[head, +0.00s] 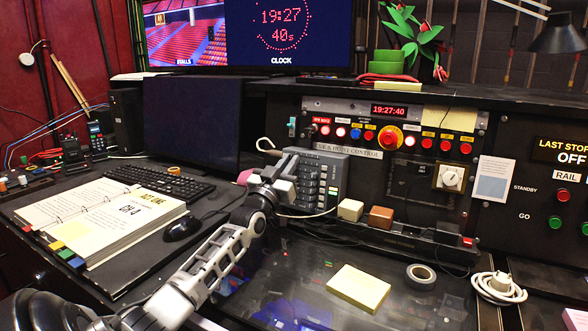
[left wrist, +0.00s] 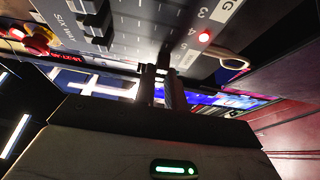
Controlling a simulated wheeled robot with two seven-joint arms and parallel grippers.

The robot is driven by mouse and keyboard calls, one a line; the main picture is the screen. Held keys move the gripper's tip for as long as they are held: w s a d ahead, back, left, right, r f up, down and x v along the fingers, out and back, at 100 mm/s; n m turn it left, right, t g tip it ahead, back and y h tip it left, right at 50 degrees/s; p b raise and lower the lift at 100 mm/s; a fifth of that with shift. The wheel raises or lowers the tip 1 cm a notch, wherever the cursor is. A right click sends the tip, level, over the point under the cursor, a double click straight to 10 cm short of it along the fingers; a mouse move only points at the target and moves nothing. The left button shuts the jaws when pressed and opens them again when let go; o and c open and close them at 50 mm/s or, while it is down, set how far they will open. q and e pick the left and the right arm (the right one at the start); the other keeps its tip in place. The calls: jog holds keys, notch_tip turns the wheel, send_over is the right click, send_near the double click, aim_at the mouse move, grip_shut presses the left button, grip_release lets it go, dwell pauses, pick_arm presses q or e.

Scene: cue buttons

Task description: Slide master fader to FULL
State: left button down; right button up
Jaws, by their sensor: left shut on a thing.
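The grey fader panel (head: 328,172) stands upright at the middle of the desk in the head view, with rows of dark fader knobs. My left gripper (head: 291,170) is at the panel's left part, shut on the master fader, whose knob is mostly hidden between the fingers. In the left wrist view the closed fingertips (left wrist: 163,76) meet the edge of the panel (left wrist: 140,22). Dark fader knobs (left wrist: 96,38) and a lit red light (left wrist: 204,37) show beside them. I cannot read the fader's position on its scale. My right gripper is not in view.
A cue button strip (head: 397,138) with a large red-and-yellow button (head: 390,138) is right of the panel. An open binder (head: 105,218), mouse (head: 182,228) and keyboard (head: 157,189) lie left.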

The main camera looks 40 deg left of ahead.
pick_arm(q)
jog(key=shift+a, duration=0.2)
jog(key=c, duration=1.4)
grip_release()
jog(key=shift+c, duration=0.2)
jog(key=v, duration=0.7)
jog(key=shift+s, duration=0.3)
